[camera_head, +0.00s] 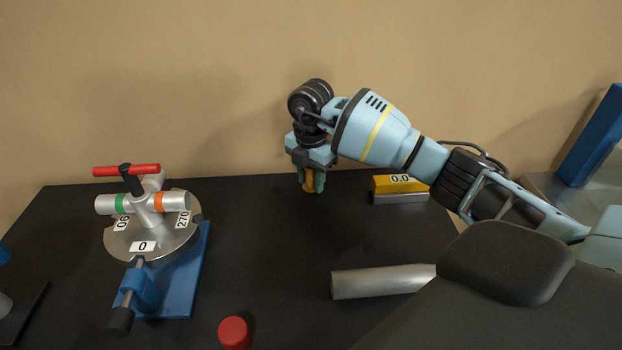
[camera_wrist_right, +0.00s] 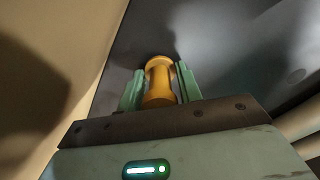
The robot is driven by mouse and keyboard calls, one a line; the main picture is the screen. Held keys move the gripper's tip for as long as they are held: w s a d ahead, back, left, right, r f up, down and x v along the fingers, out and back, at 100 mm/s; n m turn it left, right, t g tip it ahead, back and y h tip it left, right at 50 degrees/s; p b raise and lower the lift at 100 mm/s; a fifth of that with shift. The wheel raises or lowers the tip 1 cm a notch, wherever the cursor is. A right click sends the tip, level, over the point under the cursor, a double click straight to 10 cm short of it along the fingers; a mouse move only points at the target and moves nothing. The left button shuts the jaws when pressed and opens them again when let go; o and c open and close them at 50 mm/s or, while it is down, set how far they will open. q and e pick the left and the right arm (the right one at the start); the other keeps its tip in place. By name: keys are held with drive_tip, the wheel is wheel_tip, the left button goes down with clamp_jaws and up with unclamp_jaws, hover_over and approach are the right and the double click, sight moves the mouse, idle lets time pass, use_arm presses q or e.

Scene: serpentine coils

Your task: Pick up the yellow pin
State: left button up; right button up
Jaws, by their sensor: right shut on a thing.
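The yellow pin (camera_wrist_right: 160,80) is between the two green fingers of my right gripper (camera_wrist_right: 160,88) in the right wrist view, and the fingers are shut on it. In the head view the right gripper (camera_head: 313,183) points down near the back edge of the black table, with a little of the yellow pin (camera_head: 309,185) showing between its fingers. I cannot tell whether the pin touches the table. My left gripper is not in view.
A silver fixture with a red handle (camera_head: 127,170) and a numbered disc stands on a blue base (camera_head: 190,275) at left. A yellow-topped block reading 0.0 (camera_head: 400,185), a grey cylinder (camera_head: 380,281) and a red cap (camera_head: 234,332) are on the table (camera_head: 270,250). The table's middle is clear.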

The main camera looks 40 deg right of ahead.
wheel_tip(320, 180, up, 7)
drive_tip(key=shift+r, duration=0.1)
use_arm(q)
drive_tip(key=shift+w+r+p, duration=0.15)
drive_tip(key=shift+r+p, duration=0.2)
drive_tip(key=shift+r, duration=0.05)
use_arm(e)
drive_tip(key=s+a, duration=0.9)
drive_tip(key=s, duration=0.6)
drive_tip(key=shift+s+a+f, duration=0.2)
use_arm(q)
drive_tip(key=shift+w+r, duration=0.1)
